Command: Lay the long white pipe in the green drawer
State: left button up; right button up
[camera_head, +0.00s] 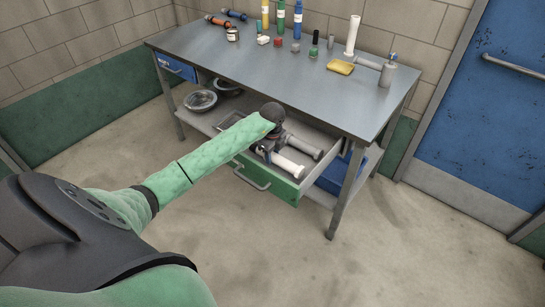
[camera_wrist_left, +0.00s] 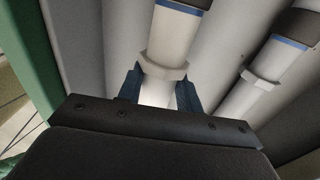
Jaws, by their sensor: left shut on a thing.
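The green drawer (camera_head: 240,168) under the table is pulled open. Two white pipes lie in it, side by side. My left gripper (camera_head: 270,145) reaches down into the drawer over the nearer white pipe (camera_head: 288,166). In the left wrist view its fingers (camera_wrist_left: 160,92) are shut on this pipe (camera_wrist_left: 172,45), just below a hexagonal collar. The pipe has a blue band towards its far end. The second white pipe (camera_head: 303,147) also shows in the left wrist view (camera_wrist_left: 250,92), apart from the fingers. My right gripper is not in view.
The grey table (camera_head: 250,72) carries coloured bottles, jars, a yellow sponge (camera_head: 340,67), an upright white pipe (camera_head: 352,36) and a grey pipe piece (camera_head: 386,73). Round pans (camera_head: 201,101) sit on the lower shelf. A blue drawer (camera_head: 176,68) is at the left. The floor in front is clear.

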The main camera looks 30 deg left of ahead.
aim_at(273, 153)
pick_arm(q)
notch_tip(273, 153, down, 2)
jog(key=shift+w+f, duration=0.1)
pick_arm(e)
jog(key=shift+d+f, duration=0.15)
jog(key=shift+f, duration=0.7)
pick_arm(q)
jog(key=o, duration=1.1)
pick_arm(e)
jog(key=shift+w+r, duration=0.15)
pick_arm(q)
jog(key=shift+r, duration=0.25)
notch_tip(273, 153, up, 11)
jog(key=b, duration=0.3)
jog(key=shift+f+b, duration=0.1)
jog(key=shift+b, duration=0.25)
jog(key=shift+r, duration=0.45)
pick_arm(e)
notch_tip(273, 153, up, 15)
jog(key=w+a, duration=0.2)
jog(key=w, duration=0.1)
